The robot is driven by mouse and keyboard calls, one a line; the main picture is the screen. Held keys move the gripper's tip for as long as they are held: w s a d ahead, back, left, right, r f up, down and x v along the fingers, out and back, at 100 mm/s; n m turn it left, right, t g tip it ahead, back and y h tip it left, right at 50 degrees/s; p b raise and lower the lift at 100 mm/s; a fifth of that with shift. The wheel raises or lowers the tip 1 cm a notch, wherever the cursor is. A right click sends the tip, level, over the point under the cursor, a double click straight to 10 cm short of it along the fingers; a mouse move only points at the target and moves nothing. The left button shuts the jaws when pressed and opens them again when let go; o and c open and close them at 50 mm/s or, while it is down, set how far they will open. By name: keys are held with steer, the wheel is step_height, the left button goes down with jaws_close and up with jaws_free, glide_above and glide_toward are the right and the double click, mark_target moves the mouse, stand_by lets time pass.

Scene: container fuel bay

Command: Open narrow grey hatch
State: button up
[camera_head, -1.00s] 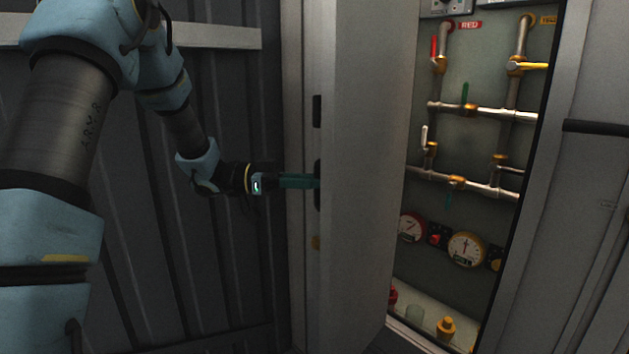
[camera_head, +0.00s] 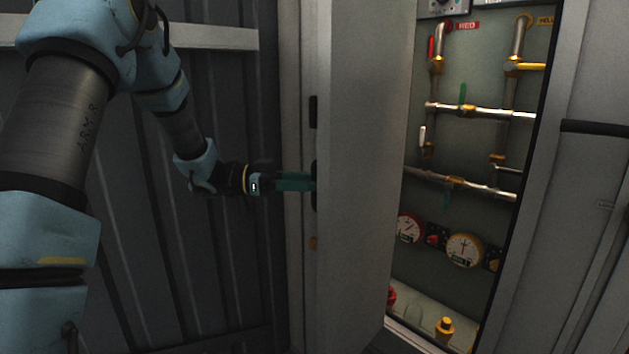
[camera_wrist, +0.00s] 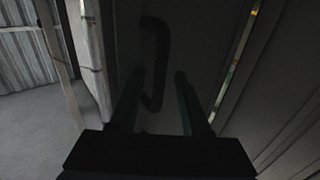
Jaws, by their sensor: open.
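The narrow grey hatch (camera_head: 362,180) stands swung open in the head view, to the left of the cabinet opening. My gripper (camera_head: 312,182) reaches in from the left, with its green fingers at the hatch's left edge and their tips partly hidden there. In the wrist view my gripper (camera_wrist: 158,95) has its two fingers apart. A dark bar handle (camera_wrist: 155,65) on the hatch lies ahead, roughly between the fingers. I cannot tell whether either finger touches it.
The opening shows pipes (camera_head: 475,110) with coloured valves, gauges (camera_head: 464,249) and a yellow fitting (camera_head: 444,326) at the bottom. A grey door with a dark handle (camera_head: 597,128) is at the right. A corrugated wall (camera_head: 150,220) lies behind my arm.

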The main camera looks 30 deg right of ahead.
steer(key=b+v, duration=0.3)
steer(key=v, duration=0.7)
steer(key=shift+w+a+b, duration=0.2)
steer(key=shift+a+b, duration=0.1)
steer(key=shift+b, duration=0.05)
steer(key=shift+r, duration=0.15)
